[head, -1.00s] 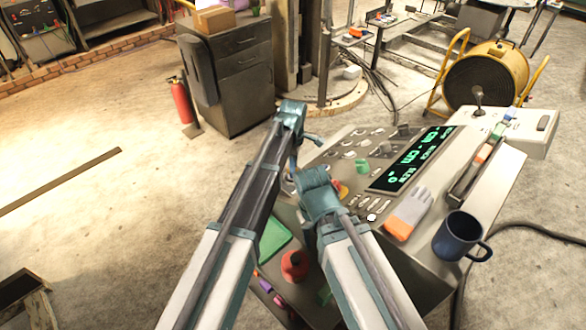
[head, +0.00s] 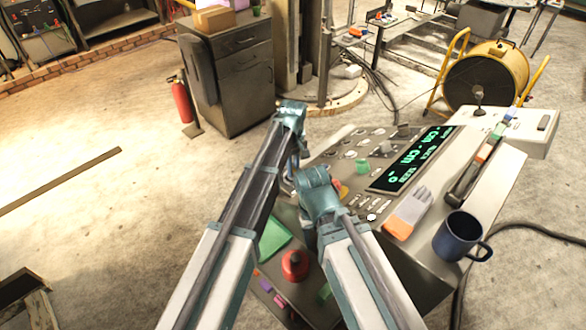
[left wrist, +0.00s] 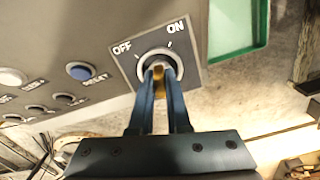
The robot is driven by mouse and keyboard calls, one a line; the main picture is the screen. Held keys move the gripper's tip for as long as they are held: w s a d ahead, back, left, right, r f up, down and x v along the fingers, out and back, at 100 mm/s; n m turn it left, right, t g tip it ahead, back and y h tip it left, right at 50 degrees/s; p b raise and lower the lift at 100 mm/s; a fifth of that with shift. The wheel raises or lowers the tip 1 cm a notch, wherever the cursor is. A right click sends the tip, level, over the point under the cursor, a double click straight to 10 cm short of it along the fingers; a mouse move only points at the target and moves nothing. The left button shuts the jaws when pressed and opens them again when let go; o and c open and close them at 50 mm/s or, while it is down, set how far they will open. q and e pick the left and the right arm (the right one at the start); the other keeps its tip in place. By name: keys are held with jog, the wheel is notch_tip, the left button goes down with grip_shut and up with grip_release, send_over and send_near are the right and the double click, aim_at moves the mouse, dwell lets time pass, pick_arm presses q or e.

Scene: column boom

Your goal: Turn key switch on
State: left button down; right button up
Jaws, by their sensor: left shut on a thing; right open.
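The key switch (left wrist: 156,58) sits on a square grey plate marked OFF and ON in the left wrist view. Its yellowish key (left wrist: 158,75) is between the fingers of my left gripper (left wrist: 161,74), which is shut on it. The fingers cover much of the key, so I cannot tell its exact angle. In the head view my left gripper (head: 297,148) is at the far left side of the console, and the switch is hidden there. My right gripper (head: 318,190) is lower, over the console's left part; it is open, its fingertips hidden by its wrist.
The console (head: 480,210) carries a green-lit display (head: 412,160), several knobs and a blue mug (head: 461,236). A red mushroom button (head: 294,265) is between my arms. A green-framed panel (left wrist: 238,28) lies right of the switch.

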pick_arm(q)
jog(key=m, duration=0.4)
jog(key=shift+m, duration=0.4)
dwell(0.4)
jog(key=c, duration=0.9)
grip_release()
jog(key=shift+r, duration=0.1)
notch_tip(320, 180, up, 14)
jog(key=p, duration=1.4)
jog(key=shift+f, duration=0.2)
